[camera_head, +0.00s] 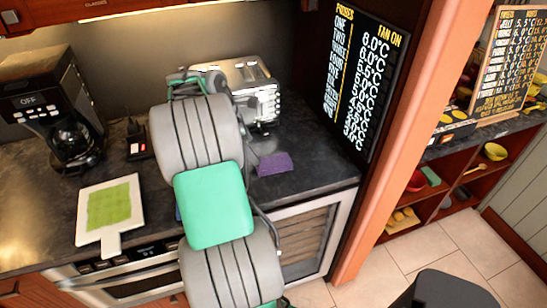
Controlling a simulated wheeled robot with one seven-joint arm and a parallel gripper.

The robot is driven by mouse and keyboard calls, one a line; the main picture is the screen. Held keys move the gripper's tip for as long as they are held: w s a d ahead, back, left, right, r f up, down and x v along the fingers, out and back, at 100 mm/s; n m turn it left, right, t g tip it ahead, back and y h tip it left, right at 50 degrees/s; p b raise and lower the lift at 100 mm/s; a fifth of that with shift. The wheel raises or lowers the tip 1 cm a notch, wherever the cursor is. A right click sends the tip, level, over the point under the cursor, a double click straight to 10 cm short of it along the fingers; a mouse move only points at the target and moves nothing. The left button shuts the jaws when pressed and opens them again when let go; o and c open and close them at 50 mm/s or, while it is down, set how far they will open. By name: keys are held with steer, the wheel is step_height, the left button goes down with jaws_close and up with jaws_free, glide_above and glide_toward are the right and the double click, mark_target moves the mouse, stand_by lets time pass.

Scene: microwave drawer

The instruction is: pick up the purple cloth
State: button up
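The purple cloth (275,164) lies flat on the dark countertop, in front of the toaster and just right of my arm. My grey and green arm reaches up across the middle of the view and hides part of the counter. The end of my arm is mostly hidden behind its own links, near the toaster's left side. My gripper's fingers cannot be made out, so I cannot tell whether it is open or shut. The cloth appears to lie apart from my arm, with nothing on top of it.
A silver toaster (255,88) stands behind the cloth. A black coffee maker (50,110) stands at the left, with a white board (127,205) bearing a green cloth (109,207) in front.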

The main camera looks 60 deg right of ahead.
mark_target(269, 161)
steer(key=shift+s+d+f, duration=0.7)
steer(key=shift+s+d, duration=0.2)
steer(key=shift+s, duration=0.15)
steer(key=x, duration=0.6)
steer(key=shift+s+f, duration=0.2)
steer(key=shift+s, duration=0.2)
steer(key=c, duration=1.5)
steer(key=shift+o, duration=0.2)
steer(key=shift+r, duration=0.15)
steer(key=shift+r, duration=0.35)
steer(key=r, duration=0.2)
steer(key=shift+a+r, duration=0.2)
steer(key=shift+r, duration=0.2)
steer(key=s+a+r+b, duration=0.1)
steer(key=s+a+r, duration=0.5)
steer(key=a+r, duration=0.3)
steer(key=a, duration=0.3)
steer(key=shift+a, duration=0.15)
